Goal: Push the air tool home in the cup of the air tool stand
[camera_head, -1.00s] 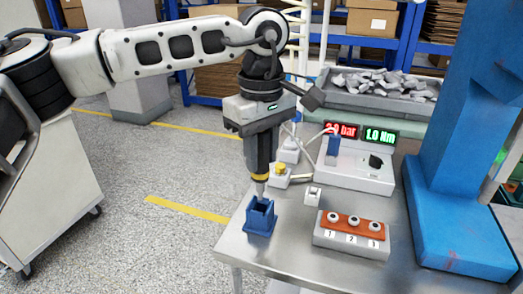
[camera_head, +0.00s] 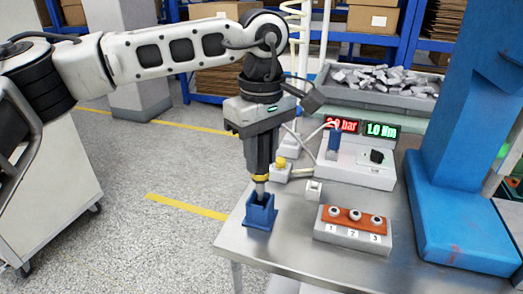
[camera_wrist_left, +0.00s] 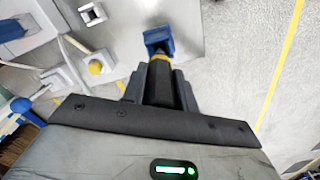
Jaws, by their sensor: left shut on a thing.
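The air tool (camera_head: 261,179), dark with a yellow band and a grey metal tip, is upright in my left gripper (camera_head: 262,158), which is shut on it. The blue cup of the air tool stand (camera_head: 261,214) stands near the table's left front edge. The tool's tip reaches down into the cup's mouth; its lower end is hidden by the cup walls. The yellow band is just above the rim. In the left wrist view the tool (camera_wrist_left: 161,85) points at the blue cup (camera_wrist_left: 158,38), and the gripper fingers flank it. My right gripper is not in view.
Behind are a small white block (camera_head: 313,190), a yellow button box (camera_head: 280,170) and a display unit (camera_head: 360,155). A blue column (camera_head: 455,215) stands at right.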

